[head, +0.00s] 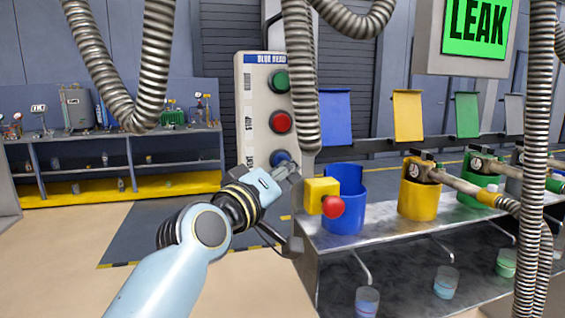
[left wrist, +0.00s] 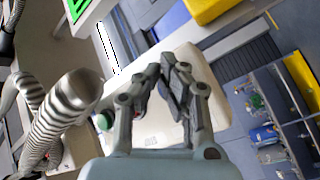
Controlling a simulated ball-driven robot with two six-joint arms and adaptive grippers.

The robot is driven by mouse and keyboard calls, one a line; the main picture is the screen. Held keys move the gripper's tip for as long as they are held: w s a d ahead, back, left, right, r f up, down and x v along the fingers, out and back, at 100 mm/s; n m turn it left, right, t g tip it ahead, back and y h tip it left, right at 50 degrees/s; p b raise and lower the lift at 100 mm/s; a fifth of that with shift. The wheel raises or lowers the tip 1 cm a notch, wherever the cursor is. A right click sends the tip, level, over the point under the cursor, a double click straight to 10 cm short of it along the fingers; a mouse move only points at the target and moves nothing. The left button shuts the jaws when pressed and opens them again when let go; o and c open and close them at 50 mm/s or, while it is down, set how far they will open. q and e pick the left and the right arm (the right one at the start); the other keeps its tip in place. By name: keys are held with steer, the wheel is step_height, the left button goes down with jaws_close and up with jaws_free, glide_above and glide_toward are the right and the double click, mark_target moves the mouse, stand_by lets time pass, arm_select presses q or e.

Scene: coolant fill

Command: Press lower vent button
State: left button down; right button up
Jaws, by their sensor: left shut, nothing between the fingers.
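A pale control panel (head: 259,110) stands upright with a green button (head: 279,82) on top, a red button (head: 281,122) in the middle and a blue lower button (head: 279,157) at the bottom. My left gripper (head: 293,170) is shut and empty. Its tips are at the blue button, just below and in front of it; I cannot tell whether they touch. In the left wrist view the shut fingers (left wrist: 175,68) lie across the pale panel (left wrist: 204,88) and hide the blue button. The green button (left wrist: 104,120) shows there at the left. My right gripper is out of view.
Blue (head: 345,190) and yellow (head: 417,202) containers stand there. Ribbed hoses hang close in front of the panel (head: 301,75). A green screen (head: 478,27) reads LEAK.

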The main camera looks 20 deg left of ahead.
arm_select(q)
steer(key=shift+w+a, duration=0.25)
steer(key=shift+w, duration=0.05)
stand_by(0.4)
steer(key=shift+s+d, duration=0.55)
steer(key=shift+s, duration=0.2)
